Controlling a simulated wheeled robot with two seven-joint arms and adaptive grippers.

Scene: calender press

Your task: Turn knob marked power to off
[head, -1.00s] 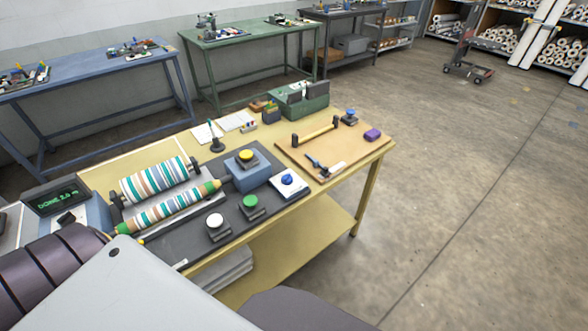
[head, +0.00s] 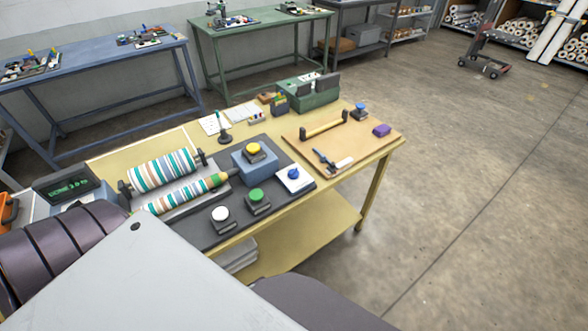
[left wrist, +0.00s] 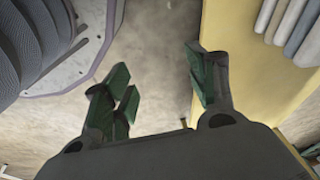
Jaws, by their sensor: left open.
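Several knobs stand on the dark panel of the calender press: a yellow knob (head: 253,150) on a blue box, a blue knob (head: 293,174) on a white plate, a green knob (head: 257,196) and a white knob (head: 220,214). Their markings are too small to read, so I cannot tell which is marked power. Striped rollers (head: 163,172) lie left of the knobs. In the left wrist view my left gripper (left wrist: 158,82) is open and empty, over the floor beside the yellow table edge (left wrist: 235,75). Neither gripper shows in the head view.
A display (head: 68,189) stands at the press's left end. A tan board (head: 352,153) with a handle, another blue knob (head: 360,109) and a purple block (head: 382,130) lies to the right. A green box (head: 310,97) stands behind. Floor right of the table is clear.

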